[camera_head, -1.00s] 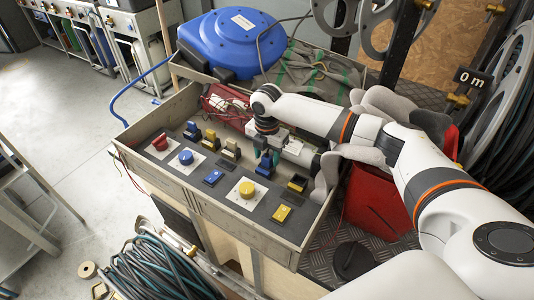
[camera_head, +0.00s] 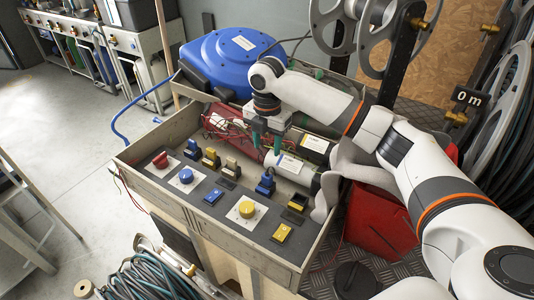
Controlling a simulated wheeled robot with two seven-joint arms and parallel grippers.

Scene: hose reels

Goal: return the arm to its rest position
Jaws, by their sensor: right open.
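My right arm comes in from the right and bends down at its wrist over the wooden control box (camera_head: 228,226). My right gripper (camera_head: 267,143) points down with its greenish fingertips apart and nothing between them. It hangs above the back part of the box, behind the row of switches. A blue lever switch (camera_head: 265,184) stands in front of it, apart from the fingers. What lies directly under the fingertips is partly hidden. My left gripper is not in view.
The panel carries a red knob (camera_head: 161,160), a blue button (camera_head: 186,176) and a yellow button (camera_head: 247,209). A blue hose reel (camera_head: 236,55) stands behind. A red container (camera_head: 375,222) and metal reels (camera_head: 497,92) are at the right. Open floor lies left.

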